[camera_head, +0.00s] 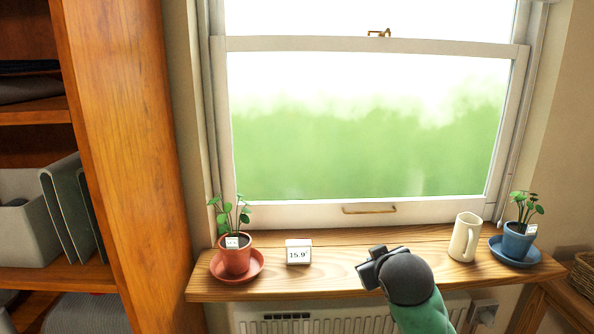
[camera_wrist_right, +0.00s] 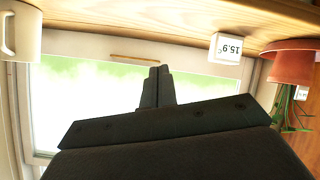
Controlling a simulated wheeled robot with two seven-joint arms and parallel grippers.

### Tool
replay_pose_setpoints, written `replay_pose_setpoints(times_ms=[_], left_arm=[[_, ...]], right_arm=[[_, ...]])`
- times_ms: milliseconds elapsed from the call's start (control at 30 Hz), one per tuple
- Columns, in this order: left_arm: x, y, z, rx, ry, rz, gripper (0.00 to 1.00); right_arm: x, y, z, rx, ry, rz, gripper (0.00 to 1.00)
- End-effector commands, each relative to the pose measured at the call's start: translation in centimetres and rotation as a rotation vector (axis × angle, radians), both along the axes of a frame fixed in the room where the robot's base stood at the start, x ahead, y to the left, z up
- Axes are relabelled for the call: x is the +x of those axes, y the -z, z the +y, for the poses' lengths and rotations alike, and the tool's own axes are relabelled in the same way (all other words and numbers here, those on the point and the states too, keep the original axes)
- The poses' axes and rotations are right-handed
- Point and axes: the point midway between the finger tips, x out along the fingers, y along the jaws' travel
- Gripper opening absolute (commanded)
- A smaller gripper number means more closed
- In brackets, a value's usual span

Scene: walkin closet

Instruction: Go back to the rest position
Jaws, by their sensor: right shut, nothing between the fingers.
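My right gripper (camera_head: 371,265) is raised in front of the wooden windowsill, at its middle, between the small white thermometer and the cream mug in the head view. In the right wrist view my right gripper (camera_wrist_right: 156,86) has its two black fingers together with nothing between them. My green forearm comes up from the bottom of the head view. My left gripper does not show in either view.
The windowsill (camera_head: 337,262) holds a terracotta plant pot (camera_head: 235,259) on a saucer, a thermometer (camera_head: 298,252) reading 15.9, a cream mug (camera_head: 464,237) and a blue plant pot (camera_head: 517,241). A wooden shelf unit (camera_head: 125,150) stands left. A radiator (camera_head: 290,320) is below the sill.

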Motion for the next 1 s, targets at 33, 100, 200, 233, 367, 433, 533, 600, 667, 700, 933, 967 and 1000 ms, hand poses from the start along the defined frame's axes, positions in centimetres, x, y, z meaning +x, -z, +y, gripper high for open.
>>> replay_pose_setpoints(times_ms=[33,100,200,233,367,433,533,600,667,700,933,967,1000], left_arm=[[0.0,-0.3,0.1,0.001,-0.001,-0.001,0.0],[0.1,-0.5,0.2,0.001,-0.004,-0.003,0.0],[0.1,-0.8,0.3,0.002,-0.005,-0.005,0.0],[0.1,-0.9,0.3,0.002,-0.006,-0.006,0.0],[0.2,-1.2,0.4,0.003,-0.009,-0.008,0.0],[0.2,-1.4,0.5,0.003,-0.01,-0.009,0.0],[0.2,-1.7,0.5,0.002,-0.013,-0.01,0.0],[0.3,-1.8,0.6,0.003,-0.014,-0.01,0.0],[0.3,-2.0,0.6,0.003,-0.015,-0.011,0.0],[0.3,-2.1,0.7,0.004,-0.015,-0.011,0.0],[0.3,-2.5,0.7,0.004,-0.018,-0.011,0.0],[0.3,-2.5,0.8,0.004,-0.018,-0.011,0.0],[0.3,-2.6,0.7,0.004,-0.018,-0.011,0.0]], right_arm=[[-1.0,1.7,0.3,0.017,-0.007,0.032,0.0],[-2.2,3.8,0.7,0.039,-0.014,0.072,0.0],[-4.1,6.8,1.1,0.067,-0.019,0.129,0.0],[-4.7,7.6,1.2,0.076,-0.021,0.146,0.0],[-7.4,11.3,1.5,0.107,-0.016,0.219,0.0],[-8.9,13.3,1.7,0.123,-0.01,0.259,0.0],[-11.2,16.0,1.9,0.144,-0.002,0.319,0.0],[-12.9,17.9,2.0,0.158,0.004,0.361,0.0],[-14.4,19.5,2.1,0.168,0.011,0.399,0.0],[-15.4,20.6,2.2,0.176,0.015,0.424,0.0],[-21.9,26.5,2.8,0.211,0.041,0.576,0.0],[-22.8,27.2,2.9,0.215,0.044,0.597,0.0],[-24.0,28.1,3.0,0.221,0.048,0.624,0.0]])
